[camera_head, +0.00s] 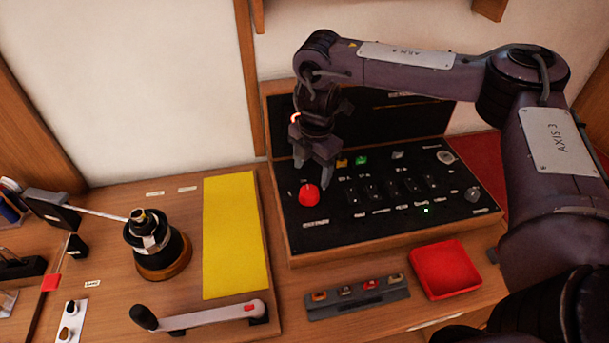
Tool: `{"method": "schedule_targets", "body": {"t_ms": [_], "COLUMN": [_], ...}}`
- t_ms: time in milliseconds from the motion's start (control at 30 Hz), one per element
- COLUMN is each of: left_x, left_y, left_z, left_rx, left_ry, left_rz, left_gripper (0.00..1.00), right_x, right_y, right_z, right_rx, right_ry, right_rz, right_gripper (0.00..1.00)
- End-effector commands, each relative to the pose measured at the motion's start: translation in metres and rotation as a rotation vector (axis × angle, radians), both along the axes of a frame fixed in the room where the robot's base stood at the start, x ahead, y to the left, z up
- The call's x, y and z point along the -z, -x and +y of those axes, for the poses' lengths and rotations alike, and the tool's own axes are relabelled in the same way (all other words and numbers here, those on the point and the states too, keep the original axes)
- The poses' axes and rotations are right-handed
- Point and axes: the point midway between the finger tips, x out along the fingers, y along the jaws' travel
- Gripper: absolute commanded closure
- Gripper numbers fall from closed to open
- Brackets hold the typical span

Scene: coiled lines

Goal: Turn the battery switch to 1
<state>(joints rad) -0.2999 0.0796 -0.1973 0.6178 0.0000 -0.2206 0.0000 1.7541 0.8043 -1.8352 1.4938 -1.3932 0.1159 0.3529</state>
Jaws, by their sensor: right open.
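A black switch panel (380,215) in a wooden frame stands at the centre right. A red knob (308,195) sits at its left end and looks like the battery switch. The small marks around it are too small to read, so I cannot tell its setting. My right gripper (313,172) hangs from above with its fingers pointing down and spread open. The fingertips are just above and behind the red knob in the picture; I cannot tell whether they touch it. My left gripper is not in view.
The panel also carries several black toggles (410,186), a green button (361,160) and a grey knob (473,194). In front are a red tray (445,269) and a strip of small parts (357,298). A yellow sheet (233,235), a lever and a winch (155,245) lie left.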

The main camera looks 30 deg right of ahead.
Motion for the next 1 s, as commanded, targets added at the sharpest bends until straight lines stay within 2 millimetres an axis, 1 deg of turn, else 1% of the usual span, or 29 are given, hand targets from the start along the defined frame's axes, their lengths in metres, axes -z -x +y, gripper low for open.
{"method": "schedule_targets", "body": {"t_ms": [33,133,267,400,500,600,767,1000], "left_x": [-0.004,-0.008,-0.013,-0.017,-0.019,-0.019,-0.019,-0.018], "left_y": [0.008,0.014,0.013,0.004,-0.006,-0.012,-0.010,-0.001], "left_z": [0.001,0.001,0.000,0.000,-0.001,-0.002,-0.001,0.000], "left_rx": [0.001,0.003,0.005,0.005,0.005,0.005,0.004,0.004], "left_ry": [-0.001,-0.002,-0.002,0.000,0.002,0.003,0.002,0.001], "left_rz": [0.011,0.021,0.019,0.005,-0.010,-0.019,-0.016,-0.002], "left_gripper": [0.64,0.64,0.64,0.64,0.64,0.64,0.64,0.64], "right_x": [0.007,0.024,0.044,0.059,0.065,0.067,0.067,0.066], "right_y": [0.001,0.000,-0.001,-0.003,-0.003,-0.004,-0.004,-0.004], "right_z": [0.000,0.000,0.001,0.001,0.001,0.001,0.002,0.002], "right_rx": [0.000,0.000,-0.001,0.000,0.000,0.000,0.000,-0.001], "right_ry": [0.002,0.002,0.001,0.000,0.000,0.000,0.000,0.000], "right_rz": [0.006,0.006,0.004,0.001,0.001,-0.001,-0.001,-0.001], "right_gripper": [0.35,0.35,0.35,0.35,0.35,0.35,0.35,0.67]}}
